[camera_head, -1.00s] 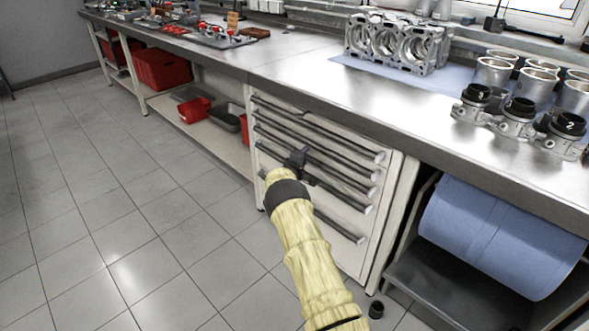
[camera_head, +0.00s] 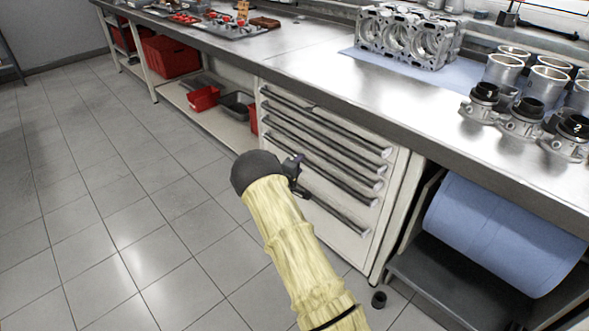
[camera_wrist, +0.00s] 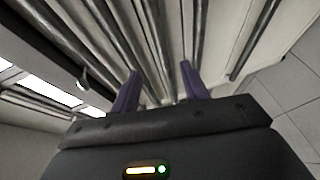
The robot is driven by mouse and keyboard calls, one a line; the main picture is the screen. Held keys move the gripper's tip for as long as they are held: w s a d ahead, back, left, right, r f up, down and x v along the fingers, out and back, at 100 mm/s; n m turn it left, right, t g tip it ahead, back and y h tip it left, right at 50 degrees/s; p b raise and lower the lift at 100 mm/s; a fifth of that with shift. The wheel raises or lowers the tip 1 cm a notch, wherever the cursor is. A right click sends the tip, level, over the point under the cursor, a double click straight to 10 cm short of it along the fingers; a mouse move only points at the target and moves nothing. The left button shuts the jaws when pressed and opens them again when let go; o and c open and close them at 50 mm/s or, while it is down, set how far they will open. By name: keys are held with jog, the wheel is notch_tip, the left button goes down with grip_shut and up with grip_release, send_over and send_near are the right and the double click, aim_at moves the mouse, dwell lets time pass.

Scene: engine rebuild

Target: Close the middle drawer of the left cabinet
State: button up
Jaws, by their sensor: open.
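The white drawer cabinet (camera_head: 391,215) stands under the steel workbench, with several long grey bar handles (camera_head: 330,158) stacked on its front. The drawer fronts look close to flush in the head view; I cannot tell whether the middle drawer sticks out slightly. My gripper (camera_head: 295,172) is in front of the cabinet's left part, partly hidden behind my wrist. In the wrist view my gripper (camera_wrist: 160,72) is open, its two dark purple fingers apart and pointing towards the drawer fronts and handle bars. Nothing is held between them. Contact with a handle cannot be made out.
The workbench (camera_head: 300,62) carries an engine block (camera_head: 405,40) and several pistons and cylinders at right. Red bins (camera_head: 170,56) sit on the lower shelf at left. A blue paper roll (camera_head: 500,235) is right of the cabinet. The tiled floor at left is clear.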

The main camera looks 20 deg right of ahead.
jog(key=shift+v, duration=1.85)
jog(key=shift+w, duration=0.1)
jog(key=s+a+r+m+g+y, duration=0.25)
jog(key=s+a+r+y, duration=0.2)
jog(key=s, duration=0.35)
jog(key=s+a+r+m+g+y, duration=0.25)
jog(key=s+a+r+y, duration=0.2)
jog(key=s, duration=0.25)
jog(key=s+a+r+m+g+y, duration=0.1)
jog(key=s+r+m+g, duration=0.1)
jog(key=s, duration=1)
jog(key=s+a+r+m+g+y, duration=0.1)
jog(key=s+m+g, duration=0.1)
jog(key=s, duration=0.9)
jog(key=w+p+v, duration=0.3)
jog(key=p+v, duration=1)
jog(key=w+r+p+v, duration=0.1)
jog(key=w+p+v, duration=0.2)
jog(key=p+v, duration=1)
jog(key=shift+a+r+p, duration=0.2)
jog(key=shift+r+p, duration=0.25)
jog(key=shift+p, duration=0.3)
